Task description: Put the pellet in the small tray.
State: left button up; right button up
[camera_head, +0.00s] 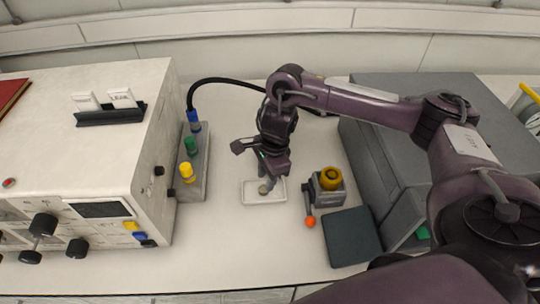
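The small white tray (251,196) lies on the bench left of the yellow-topped block. My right gripper (264,168), dark purple-grey, reaches down directly above the tray from the right. A small grey rounded piece (265,188) shows below the gripper, over the tray's floor. It may be the pellet or a fingertip; I cannot tell which, nor whether it touches the tray. The gripper's own links hide the space between its fingers. My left gripper is not in view.
A white instrument box (80,160) with knobs fills the left. Beside it is a grey rack (197,165) with blue, green and yellow caps. Right of the tray are a valve block (328,190) with an orange-tipped lever, a dark pad (352,237) and a grey case (375,165). The front bench is clear.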

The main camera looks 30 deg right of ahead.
notch_tip(320, 180, up, 9)
jog(key=d+p, duration=0.1)
jog(key=shift+s+d+f+p, duration=0.15)
jog(key=shift+f+p, duration=0.05)
jog(key=shift+p, duration=0.2)
dwell(0.3)
